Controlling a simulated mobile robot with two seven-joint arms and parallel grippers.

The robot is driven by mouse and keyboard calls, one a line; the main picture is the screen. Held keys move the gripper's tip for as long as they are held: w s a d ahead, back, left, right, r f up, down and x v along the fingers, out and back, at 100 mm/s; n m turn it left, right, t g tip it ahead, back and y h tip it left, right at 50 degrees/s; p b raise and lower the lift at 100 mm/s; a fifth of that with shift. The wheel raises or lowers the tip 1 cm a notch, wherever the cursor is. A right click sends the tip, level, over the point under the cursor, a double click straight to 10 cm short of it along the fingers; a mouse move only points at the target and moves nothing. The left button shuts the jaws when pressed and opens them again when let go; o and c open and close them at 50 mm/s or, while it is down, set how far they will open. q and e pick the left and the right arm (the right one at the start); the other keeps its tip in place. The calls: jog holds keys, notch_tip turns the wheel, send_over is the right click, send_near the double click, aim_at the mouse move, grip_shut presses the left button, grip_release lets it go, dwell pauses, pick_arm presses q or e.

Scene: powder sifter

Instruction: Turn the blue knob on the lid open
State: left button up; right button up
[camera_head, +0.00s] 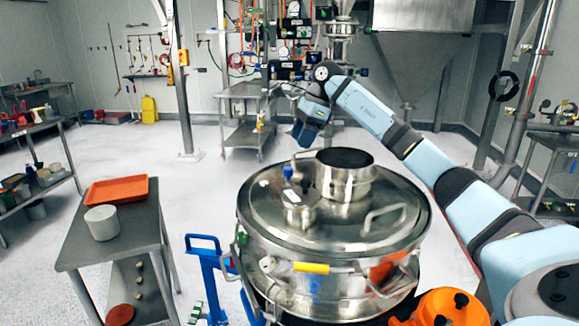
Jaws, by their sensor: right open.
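The sifter's round steel lid (335,236) fills the lower middle of the view. The small blue knob (288,172) is on the lid's left part, near a small steel cap (299,206). My right arm reaches in from the right, and its gripper (303,138) appears above and behind the knob, apart from it. The right gripper is open and holds nothing that I can see; its fingers are small and dark here. My left gripper is not in view.
A wide steel spout (344,185) rises from the lid, with bar handles (385,215) beside it. A yellow-handled clamp (311,268) is on the front rim. A steel table (143,222) with an orange tray (117,190) and a white container (102,222) stands at left.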

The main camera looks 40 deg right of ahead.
aim_at(289, 168)
jog(key=x, duration=0.9)
jog(key=shift+w+f, duration=0.15)
jog(key=c, duration=0.9)
